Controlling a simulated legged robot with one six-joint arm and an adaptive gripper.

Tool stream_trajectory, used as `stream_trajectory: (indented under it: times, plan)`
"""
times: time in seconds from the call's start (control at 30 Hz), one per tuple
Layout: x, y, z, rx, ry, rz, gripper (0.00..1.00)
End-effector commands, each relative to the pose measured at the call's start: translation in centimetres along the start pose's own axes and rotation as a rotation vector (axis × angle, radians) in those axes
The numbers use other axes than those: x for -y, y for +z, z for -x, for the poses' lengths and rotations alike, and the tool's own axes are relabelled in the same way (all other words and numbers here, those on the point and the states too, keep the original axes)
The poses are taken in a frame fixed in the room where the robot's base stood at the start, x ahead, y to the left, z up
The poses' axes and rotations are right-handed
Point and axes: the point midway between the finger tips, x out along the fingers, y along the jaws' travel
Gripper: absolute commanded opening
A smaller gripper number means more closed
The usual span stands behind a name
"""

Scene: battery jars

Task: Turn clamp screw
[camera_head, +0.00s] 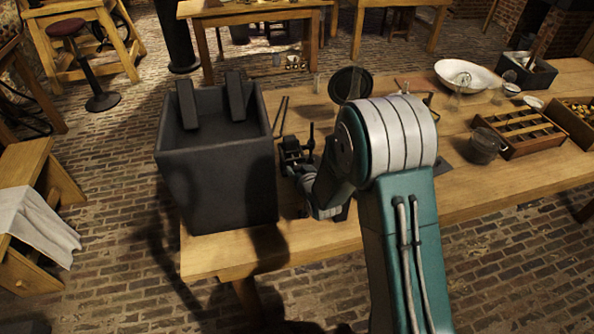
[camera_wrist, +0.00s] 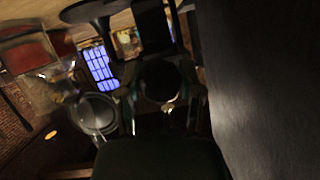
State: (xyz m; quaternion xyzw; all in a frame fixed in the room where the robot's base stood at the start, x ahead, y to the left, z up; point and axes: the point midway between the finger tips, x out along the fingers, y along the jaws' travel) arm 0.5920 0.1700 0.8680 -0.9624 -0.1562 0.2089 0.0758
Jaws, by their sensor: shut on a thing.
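My gripper (camera_head: 296,150) is beside the right wall of a large dark grey jar (camera_head: 218,190) at the table's left end. In the wrist view my gripper (camera_wrist: 165,88) is dark, with a finger on each side of a dark rounded part. It is shut on that part, which I take to be the clamp screw; its shape and thread are too dark to make out. Two dark upright blocks (camera_head: 236,96) stand at the jar's rim. The jar's dark wall (camera_wrist: 270,80) fills the right of the wrist view.
The wooden table (camera_head: 330,240) extends right. A round dark disc (camera_head: 350,84) stands behind my arm. A white basin (camera_head: 482,72), a glass beaker (camera_head: 484,146), a divided wooden tray (camera_head: 520,132) and a dark box (camera_head: 528,72) occupy the right side. The table's front edge is clear.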

Motion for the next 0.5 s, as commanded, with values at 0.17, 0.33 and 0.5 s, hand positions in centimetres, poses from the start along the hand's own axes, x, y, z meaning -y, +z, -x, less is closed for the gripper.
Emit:
stream_trajectory:
  times: [0.17, 0.33, 0.5]
  plan:
    - [0.19, -0.56, -0.04, -0.014, 0.060, 0.147, 0.00]
    - [0.28, -0.57, -0.04, -0.015, 0.123, 0.295, 0.00]
    - [0.36, -0.52, -0.05, -0.015, 0.186, 0.444, 0.00]
